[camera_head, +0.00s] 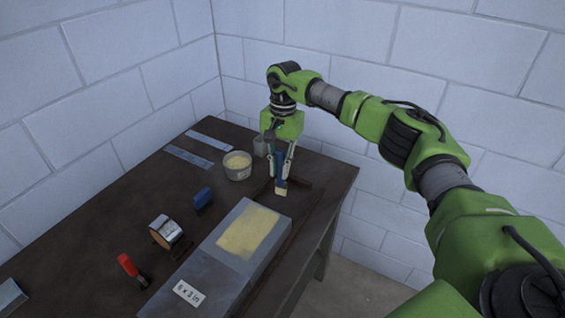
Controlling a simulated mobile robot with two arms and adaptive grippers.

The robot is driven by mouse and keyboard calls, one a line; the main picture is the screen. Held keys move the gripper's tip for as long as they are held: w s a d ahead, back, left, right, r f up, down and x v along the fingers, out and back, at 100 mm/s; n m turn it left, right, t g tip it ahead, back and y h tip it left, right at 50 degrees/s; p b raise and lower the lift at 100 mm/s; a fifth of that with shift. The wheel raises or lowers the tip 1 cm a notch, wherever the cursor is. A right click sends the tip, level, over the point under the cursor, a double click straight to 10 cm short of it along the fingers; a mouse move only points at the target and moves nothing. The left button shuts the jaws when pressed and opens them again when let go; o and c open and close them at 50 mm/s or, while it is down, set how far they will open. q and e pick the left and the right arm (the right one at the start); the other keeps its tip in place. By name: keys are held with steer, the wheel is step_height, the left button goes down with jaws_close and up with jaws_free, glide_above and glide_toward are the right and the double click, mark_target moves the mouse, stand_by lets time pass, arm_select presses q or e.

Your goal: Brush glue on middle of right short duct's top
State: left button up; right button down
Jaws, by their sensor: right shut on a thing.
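My right gripper (279,160) is above the far right part of the table, shut on a brush. The brush (280,172) has a blue handle and pale bristles pointing down, beyond the far end of the duct. A grey metal duct piece (222,246) lies along the table's right side, with a pale yellow glue patch (248,230) on its top. A nearer grey duct piece (190,292) with an "8 x 3 in" label adjoins it. A glue tub (238,172) with yellow contents stands left of the gripper. My left gripper is not in view.
The dark table (110,235) also holds a tape roll (164,232), a blue block-like item (202,198), a red-handled tool (128,266), and flat metal strips (189,157). Block walls stand behind the table.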

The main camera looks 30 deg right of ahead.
steer(key=shift+s+a+f, duration=0.1)
steer(key=shift+s+a, duration=0.75)
steer(key=shift+a, duration=0.6)
steer(key=shift+s+a+f, duration=0.1)
steer(key=shift+s+a, duration=0.7)
steer(key=shift+a, duration=0.6)
steer(key=shift+s+a+f, duration=0.1)
steer(key=shift+s+a, duration=0.75)
steer(key=shift+a, duration=0.6)
steer(key=shift+w+a, duration=0.2)
steer(key=shift+a, duration=0.05)
steer(key=shift+w+a+b, duration=0.2)
steer(key=shift+w+b, duration=0.15)
steer(key=shift+w, duration=0.1)
steer(key=shift+w+d+f+b, duration=0.15)
steer(key=shift+w+d+b, duration=0.35)
steer(key=shift+d, duration=0.25)
steer(key=w+d+b, duration=0.3)
steer(key=w+d, duration=0.4)
steer(key=d, duration=0.6)
steer(key=shift+w, duration=0.25)
